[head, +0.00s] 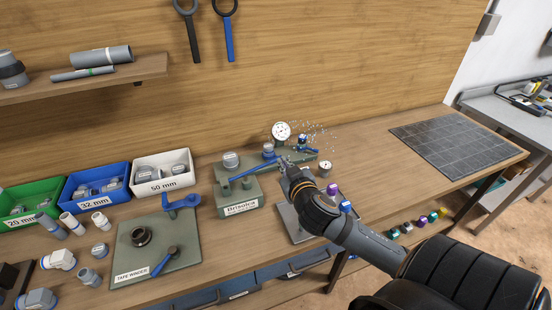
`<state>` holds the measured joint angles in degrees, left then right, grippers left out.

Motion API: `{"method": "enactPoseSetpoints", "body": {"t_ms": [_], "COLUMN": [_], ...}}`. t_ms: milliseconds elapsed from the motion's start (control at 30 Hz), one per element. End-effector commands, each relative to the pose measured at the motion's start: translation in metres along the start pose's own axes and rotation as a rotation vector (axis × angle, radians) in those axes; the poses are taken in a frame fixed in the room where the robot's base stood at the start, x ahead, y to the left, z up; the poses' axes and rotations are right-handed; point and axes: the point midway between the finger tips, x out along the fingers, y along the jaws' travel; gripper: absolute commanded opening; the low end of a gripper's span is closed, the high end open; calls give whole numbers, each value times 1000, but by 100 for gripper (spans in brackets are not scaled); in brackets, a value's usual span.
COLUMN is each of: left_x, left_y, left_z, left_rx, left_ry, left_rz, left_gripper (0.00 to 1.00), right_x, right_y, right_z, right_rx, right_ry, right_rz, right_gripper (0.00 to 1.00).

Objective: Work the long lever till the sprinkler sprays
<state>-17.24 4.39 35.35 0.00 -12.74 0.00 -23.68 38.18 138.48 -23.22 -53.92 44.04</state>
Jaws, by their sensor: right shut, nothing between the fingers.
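The long blue lever (254,169) lies slanted over the green manifold base (229,199) on the bench, its far end rising toward the right. My right gripper (284,161) is shut and empty at the lever's right end; I cannot tell whether it touches it. The gripper and wrist hide part of the manifold. Behind stands a round white gauge (281,131). The small sprinkler head (302,139) is to its right, with pale spray droplets in the air around it. My left gripper is out of view.
Green, blue and white bins (161,187) of fittings line the left back. A tape winder plate (155,247) and loose fittings lie at the front left. A dark grid mat (455,143) lies at the right. The bench between manifold and mat is largely clear.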

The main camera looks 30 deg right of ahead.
Motion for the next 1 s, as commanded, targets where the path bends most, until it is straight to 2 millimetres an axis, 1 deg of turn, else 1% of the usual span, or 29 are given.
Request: {"method": "enactPoseSetpoints", "body": {"t_ms": [33,100,167,267,367,500,567,700,733,800,833,900,1000], "left_x": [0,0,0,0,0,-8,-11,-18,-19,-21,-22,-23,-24], "left_y": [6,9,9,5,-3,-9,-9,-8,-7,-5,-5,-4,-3], "left_z": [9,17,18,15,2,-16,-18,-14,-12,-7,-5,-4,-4], "left_rx": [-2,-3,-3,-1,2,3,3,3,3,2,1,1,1], "left_ry": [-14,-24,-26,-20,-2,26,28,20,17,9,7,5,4], "left_rz": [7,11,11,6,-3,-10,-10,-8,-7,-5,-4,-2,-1], "left_gripper": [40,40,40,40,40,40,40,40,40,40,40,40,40], "right_x": [0,0,2,10,26,57,70,99,104,104,105,108,109], "right_y": [0,0,0,1,0,1,1,1,0,0,0,0,0], "right_z": [0,0,0,0,-1,-3,-3,-4,-1,15,19,28,35], "right_rx": [1,1,2,5,8,9,8,6,5,1,0,1,2], "right_ry": [0,1,1,0,2,1,0,1,-2,-4,-4,-3,-1], "right_rz": [0,0,1,3,3,3,3,2,1,1,1,1,1], "right_gripper": [0,0,0,0,0,0,0,0,0,0,0,0,0]}}
